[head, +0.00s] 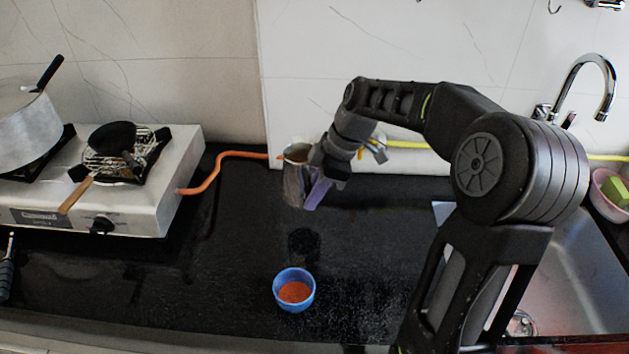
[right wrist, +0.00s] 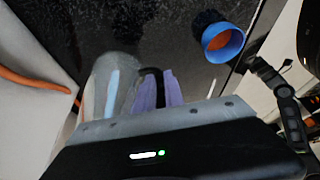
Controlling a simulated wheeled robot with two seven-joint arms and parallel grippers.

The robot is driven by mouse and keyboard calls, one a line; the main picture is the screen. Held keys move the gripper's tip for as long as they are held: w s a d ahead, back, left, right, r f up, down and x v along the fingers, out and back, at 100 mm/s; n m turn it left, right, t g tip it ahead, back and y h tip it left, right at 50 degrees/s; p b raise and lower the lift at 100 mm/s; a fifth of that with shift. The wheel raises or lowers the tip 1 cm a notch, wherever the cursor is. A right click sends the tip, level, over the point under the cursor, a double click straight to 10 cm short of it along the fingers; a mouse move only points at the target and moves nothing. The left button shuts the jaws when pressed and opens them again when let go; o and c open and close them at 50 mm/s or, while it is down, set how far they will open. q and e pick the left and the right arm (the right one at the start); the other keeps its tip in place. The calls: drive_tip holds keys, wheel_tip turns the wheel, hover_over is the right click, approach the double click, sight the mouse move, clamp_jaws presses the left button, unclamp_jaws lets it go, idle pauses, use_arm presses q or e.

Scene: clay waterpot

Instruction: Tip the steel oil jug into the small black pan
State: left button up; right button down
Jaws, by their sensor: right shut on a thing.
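The steel oil jug (head: 294,184) stands roughly upright toward the back of the black counter, to the right of the stove. My right gripper (head: 314,188), with purple fingers, is shut on its right side. In the right wrist view the jug (right wrist: 112,72) shows beside the purple fingers (right wrist: 157,90); its lower part is hidden by the gripper body. I cannot tell whether the jug touches the counter. The small black pan (head: 112,137) with a wooden handle sits on the stove's right burner, left of the jug and apart from it. My left gripper is not in view.
A steel pot (head: 22,130) stands on the stove (head: 150,205)'s left burner. An orange hose (head: 212,172) runs behind. A blue bowl (head: 294,275) with orange contents is near the front edge. A sink (head: 575,275) is at right. The counter between stove and bowl is clear.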

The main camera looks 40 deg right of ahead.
drive_tip(key=w+a+f+m+t+h, duration=0.1)
drive_tip(key=w+a+m+h, duration=0.1)
drive_tip(key=w+a+m, duration=0.3)
drive_tip(key=w+a+m+t+h, duration=0.1)
drive_tip(key=w+a+m, duration=0.4)
drive_tip(key=a, duration=0.7)
drive_tip(key=shift+f+m+h, duration=0.4)
drive_tip(key=shift+m, duration=0.3)
drive_tip(key=shift+a, duration=0.2)
